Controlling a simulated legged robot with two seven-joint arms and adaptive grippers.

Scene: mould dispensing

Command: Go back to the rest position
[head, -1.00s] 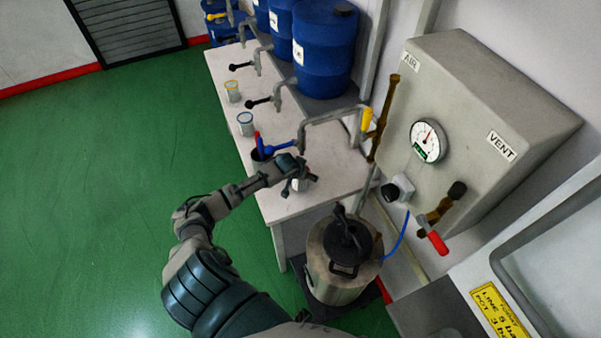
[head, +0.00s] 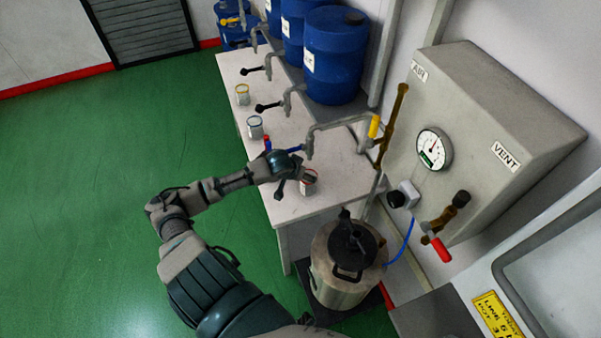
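One arm of mine enters from the bottom of the head view and reaches up to the white table; I take it as my left. Its gripper (head: 290,183) is above the table, its dark fingers looking spread apart. A small can with a reddish rim (head: 309,184) stands on the table just right of the fingers. I see nothing held, though the hand covers part of the area. My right gripper is out of view.
The table (head: 298,207) carries a blue-rimmed can (head: 255,128), a yellow-rimmed can (head: 242,95) and several taps. Blue drums (head: 333,60) stand behind. A steel pot (head: 340,285) stands in front, below the grey gauge box (head: 480,120). Green floor (head: 80,200) is clear at left.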

